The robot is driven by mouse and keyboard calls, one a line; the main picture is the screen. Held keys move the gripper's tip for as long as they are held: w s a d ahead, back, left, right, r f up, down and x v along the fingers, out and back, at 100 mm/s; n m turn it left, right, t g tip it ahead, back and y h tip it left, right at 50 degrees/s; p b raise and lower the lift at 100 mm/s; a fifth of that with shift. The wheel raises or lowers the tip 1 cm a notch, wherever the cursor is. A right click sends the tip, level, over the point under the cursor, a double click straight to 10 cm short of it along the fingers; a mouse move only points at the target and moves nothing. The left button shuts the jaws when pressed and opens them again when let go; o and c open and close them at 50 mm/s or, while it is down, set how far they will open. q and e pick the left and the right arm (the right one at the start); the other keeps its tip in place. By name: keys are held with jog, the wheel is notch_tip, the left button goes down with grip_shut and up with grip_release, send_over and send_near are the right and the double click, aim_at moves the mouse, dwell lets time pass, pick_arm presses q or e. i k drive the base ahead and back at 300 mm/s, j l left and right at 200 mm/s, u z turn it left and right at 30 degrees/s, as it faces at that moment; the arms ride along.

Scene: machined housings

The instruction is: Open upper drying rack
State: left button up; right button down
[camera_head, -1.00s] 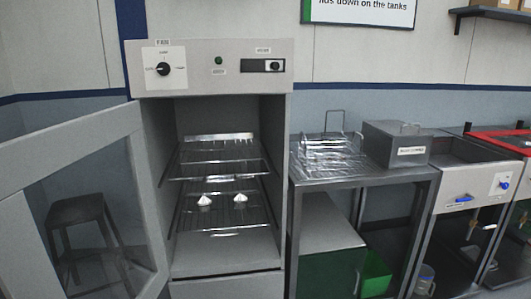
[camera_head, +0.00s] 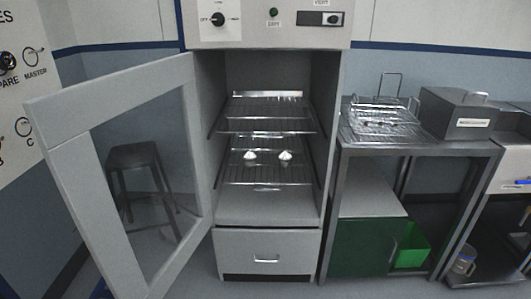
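The drying cabinet stands in the middle with its glass-paned door (camera_head: 78,92) swung wide open to the left. Inside, the upper drying rack (camera_head: 266,124) is a wire shelf that looks empty. The lower wire rack (camera_head: 264,178) carries two small white pieces, the left piece (camera_head: 250,156) and the right piece (camera_head: 285,155). I cannot tell how far either rack is pulled out. Neither of my grippers is in view.
A closed drawer (camera_head: 266,257) is below the chamber. To the right, a metal table (camera_head: 350,146) holds a wire basket (camera_head: 382,115) and a grey box (camera_head: 455,113). A stool (camera_head: 138,157) shows through the door glass. A control panel (camera_head: 22,80) is at far left.

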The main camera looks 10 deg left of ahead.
aim_at(237, 94)
jog(key=i+l, duration=0.15)
jog(key=i, duration=0.45)
jog(key=i+u, duration=0.2)
jog(key=u, duration=0.25)
jog(key=i+l+u, duration=0.2)
jog(key=u, duration=0.3)
